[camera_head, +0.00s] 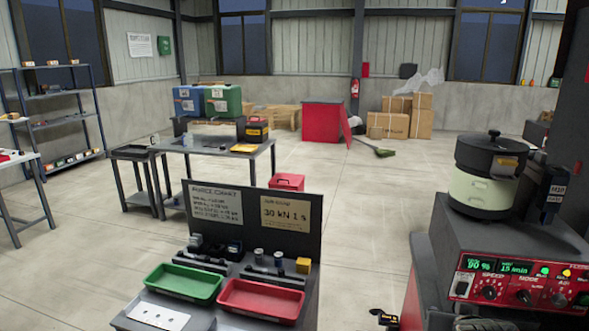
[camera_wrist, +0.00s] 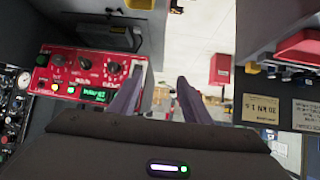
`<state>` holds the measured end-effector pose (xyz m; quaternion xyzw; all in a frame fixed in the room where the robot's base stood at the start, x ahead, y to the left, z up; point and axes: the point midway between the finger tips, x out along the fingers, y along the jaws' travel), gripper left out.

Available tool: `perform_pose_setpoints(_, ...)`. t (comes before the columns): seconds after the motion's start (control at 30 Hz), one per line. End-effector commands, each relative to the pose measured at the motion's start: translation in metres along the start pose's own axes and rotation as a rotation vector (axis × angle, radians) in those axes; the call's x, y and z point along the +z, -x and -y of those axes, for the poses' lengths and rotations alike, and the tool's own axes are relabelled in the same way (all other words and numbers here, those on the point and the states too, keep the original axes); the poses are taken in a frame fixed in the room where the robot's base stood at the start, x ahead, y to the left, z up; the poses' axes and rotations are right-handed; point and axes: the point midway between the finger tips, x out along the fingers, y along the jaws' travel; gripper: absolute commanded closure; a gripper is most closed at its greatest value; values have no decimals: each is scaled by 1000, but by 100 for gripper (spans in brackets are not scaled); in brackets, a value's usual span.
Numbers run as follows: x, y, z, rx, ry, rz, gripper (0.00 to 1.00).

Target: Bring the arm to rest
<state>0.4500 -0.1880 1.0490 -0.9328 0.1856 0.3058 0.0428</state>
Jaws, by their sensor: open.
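My gripper (camera_wrist: 163,74) shows in the wrist view with its two dark fingers apart. Nothing shows between them but pale floor and distant things. The left finger overlaps the edge of the red control panel (camera_wrist: 85,72) in the picture; I cannot tell whether they touch. In the head view the same kind of red panel (camera_head: 520,290) is on the front of the feeder cabinet at the right. A small dark shape (camera_head: 385,318) at the bottom of the head view is too small to identify.
A cream and black pot-like bowl (camera_head: 484,180) stands on the cabinet. A green tray (camera_head: 185,283) and a red tray (camera_head: 261,300) lie on a bench before a dark notice board (camera_head: 252,217). Open floor (camera_head: 370,200) lies between bench and cabinet.

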Motion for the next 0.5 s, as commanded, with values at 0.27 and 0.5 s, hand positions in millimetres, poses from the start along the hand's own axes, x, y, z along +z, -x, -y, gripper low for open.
perform_pose_setpoints(0.27, 19, 61, 50, -56, 80, 147, 56)
perform_pose_setpoints(0.5, 50, 124, 89, -151, 161, 289, 56)
